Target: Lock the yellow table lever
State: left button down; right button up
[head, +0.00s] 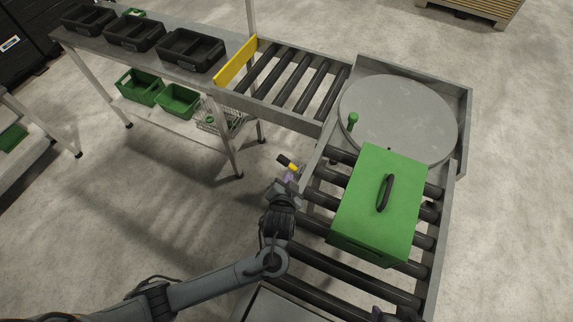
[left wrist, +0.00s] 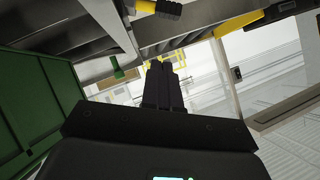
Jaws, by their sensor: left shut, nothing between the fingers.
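The yellow table lever (head: 287,161), a short handle with yellow and black parts, sticks out at the left side of the roller table beside the round turntable. It also shows at the top edge of the left wrist view (left wrist: 165,8), partly cut off. My left gripper (head: 290,178) is just below the lever in the head view, seemingly apart from it. In the left wrist view its fingers (left wrist: 163,84) are together, with nothing between them. A dark part at the bottom edge of the head view looks like my right gripper (head: 384,314), mostly cut off.
A green box (head: 376,205) with a black handle sits on the rollers, right of my left gripper. The round turntable (head: 400,115) has a green knob (head: 352,121). A yellow stop plate (head: 236,62) stands at the far conveyor. Floor left of the lever is clear.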

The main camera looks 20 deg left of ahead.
pick_arm(q)
jog(key=b, duration=0.1)
send_over(286, 165)
jog(key=s+d, duration=0.3)
notch_tip(286, 165, down, 5)
jog(key=shift+w+a+f, duration=0.3)
jog(key=shift+a+f, duration=0.15)
jog(key=shift+f, duration=0.2)
jog(key=shift+w+a+f, duration=0.25)
jog(key=shift+a+f, duration=0.2)
jog(key=shift+f, duration=0.15)
jog(key=shift+w+a+f, duration=0.15)
jog(key=shift+a+f, duration=0.05)
jog(key=shift+f, duration=0.2)
